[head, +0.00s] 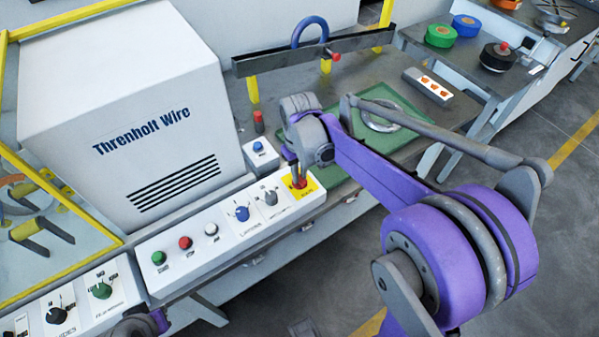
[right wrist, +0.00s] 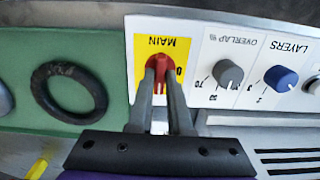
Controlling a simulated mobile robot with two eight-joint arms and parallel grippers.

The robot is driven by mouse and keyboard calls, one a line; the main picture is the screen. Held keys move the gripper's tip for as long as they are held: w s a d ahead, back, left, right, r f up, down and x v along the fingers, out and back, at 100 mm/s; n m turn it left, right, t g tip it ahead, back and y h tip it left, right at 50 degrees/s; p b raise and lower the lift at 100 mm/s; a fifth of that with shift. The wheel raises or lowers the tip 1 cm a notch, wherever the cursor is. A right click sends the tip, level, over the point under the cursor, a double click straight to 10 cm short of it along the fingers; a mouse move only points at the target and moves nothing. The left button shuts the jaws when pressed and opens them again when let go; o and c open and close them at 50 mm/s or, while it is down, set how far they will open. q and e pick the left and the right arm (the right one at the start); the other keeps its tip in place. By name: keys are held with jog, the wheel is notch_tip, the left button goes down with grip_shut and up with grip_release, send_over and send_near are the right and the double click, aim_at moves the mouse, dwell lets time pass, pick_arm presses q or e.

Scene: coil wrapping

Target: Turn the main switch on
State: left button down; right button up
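The main switch is a red knob (right wrist: 158,64) on a yellow plate marked MAIN (right wrist: 143,47), at the right end of the white control panel (head: 225,232). The yellow plate also shows in the head view (head: 312,190). My right gripper (right wrist: 161,78) reaches down to the knob, one grey finger on each side, with the red handle filling the gap. In the right wrist view the handle points away from the word MAIN, towards my gripper. A 0 mark shows right of the knob; the opposite mark is hidden by a finger.
Grey overlap (right wrist: 228,74) and blue layers (right wrist: 281,78) knobs sit beside the switch. Green, red and white buttons lie further along the panel. A small box with a blue button (head: 260,155) stands behind. A dark ring (right wrist: 69,90) lies on the green mat (right wrist: 112,65).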

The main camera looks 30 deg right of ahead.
jog(key=o, duration=0.4)
notch_tip(320, 180, up, 11)
jog(key=shift+f+p, duration=0.1)
jog(key=shift+p, duration=0.35)
dwell(0.4)
jog(key=s+a+f+t, duration=0.1)
jog(key=s+a+f, duration=0.1)
jog(key=s, duration=0.3)
jog(key=s+a+f+t+p, duration=0.1)
jog(key=s+a+f+t, duration=0.1)
jog(key=s, duration=0.3)
jog(key=s+a+f+t+p, duration=0.1)
jog(key=s+a+f+t, duration=0.1)
jog(key=s, duration=0.3)
jog(key=shift+s+a+f+m, duration=0.25)
jog(key=shift+a+f+m, duration=0.1)
jog(key=shift+m, duration=0.05)
